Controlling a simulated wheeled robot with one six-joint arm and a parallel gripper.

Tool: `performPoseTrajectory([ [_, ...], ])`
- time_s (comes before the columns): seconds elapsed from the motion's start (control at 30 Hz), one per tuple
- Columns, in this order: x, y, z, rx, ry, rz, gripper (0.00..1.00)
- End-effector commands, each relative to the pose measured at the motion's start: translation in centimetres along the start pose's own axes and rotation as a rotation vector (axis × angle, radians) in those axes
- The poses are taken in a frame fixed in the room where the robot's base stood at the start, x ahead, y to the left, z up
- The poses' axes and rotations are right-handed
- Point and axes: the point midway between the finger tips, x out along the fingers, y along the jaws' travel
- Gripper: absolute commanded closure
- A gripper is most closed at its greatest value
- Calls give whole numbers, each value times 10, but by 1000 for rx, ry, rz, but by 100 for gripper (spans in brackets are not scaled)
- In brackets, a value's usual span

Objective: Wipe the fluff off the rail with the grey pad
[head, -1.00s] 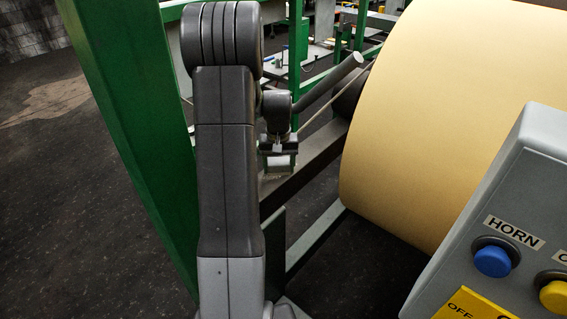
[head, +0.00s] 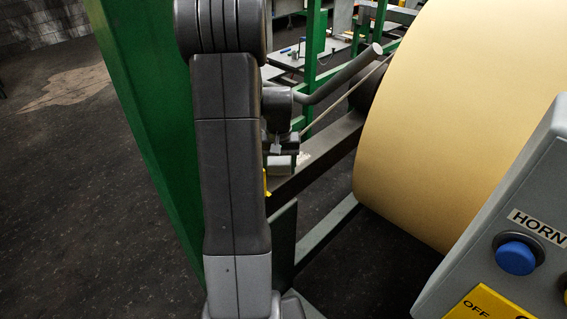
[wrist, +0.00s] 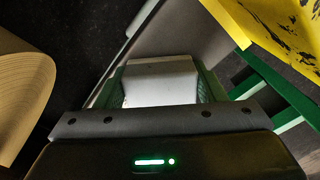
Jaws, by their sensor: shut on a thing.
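My gripper (head: 282,150) is at the rail's near part, partly hidden by my arm. It is shut on the grey pad (head: 281,166), a pale grey block, which also shows between the fingers in the wrist view (wrist: 160,82). The pad is at or just above the rail; contact cannot be told. No fluff shows clearly in the wrist view.
The large cream roll (head: 455,110) fills the right. A grey control box (head: 520,200) with a blue button stands at the front right. A green post (head: 150,140) rises left of my arm. A yellow, black-marked sheet (wrist: 285,30) is close to the gripper.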

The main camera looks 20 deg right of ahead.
Motion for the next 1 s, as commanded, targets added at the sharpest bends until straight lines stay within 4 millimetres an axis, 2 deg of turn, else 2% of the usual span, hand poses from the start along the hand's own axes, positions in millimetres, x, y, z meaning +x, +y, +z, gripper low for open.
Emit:
performPoseTrajectory([
  [0.17,3,-11,11,-1,-4,-1,55],
  [0.37,1,-11,12,1,-5,-1,55],
  [0.8,-2,12,-11,3,-3,0,55],
  [1.0,-2,16,-16,1,-2,0,55],
])
